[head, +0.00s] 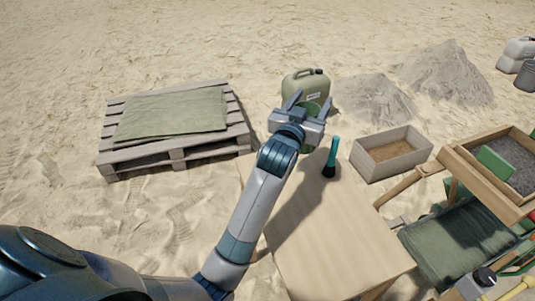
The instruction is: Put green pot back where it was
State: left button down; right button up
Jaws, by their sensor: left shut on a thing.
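My left gripper (309,100) reaches past the far end of the wooden table (325,225). It is shut on the green pot (313,98), of which only a small part shows between the fingers. The gripper body hides the rest of the pot. I cannot tell how high the pot is held. My right gripper is not in view.
A brush with a teal handle (333,152) stands at the table's far edge. A wooden box of sand (421,152) is to the right. A pallet with a folded cloth (180,153) lies left. A tray (464,165) and a green bag (458,240) are at the right.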

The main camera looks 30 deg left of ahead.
pick_arm(q)
jog(key=s+a+f+p, duration=0.1)
jog(key=s+a+f, duration=0.5)
jog(key=a, duration=0.3)
jog(key=shift+a+f, duration=0.15)
jog(key=shift+f, duration=0.1)
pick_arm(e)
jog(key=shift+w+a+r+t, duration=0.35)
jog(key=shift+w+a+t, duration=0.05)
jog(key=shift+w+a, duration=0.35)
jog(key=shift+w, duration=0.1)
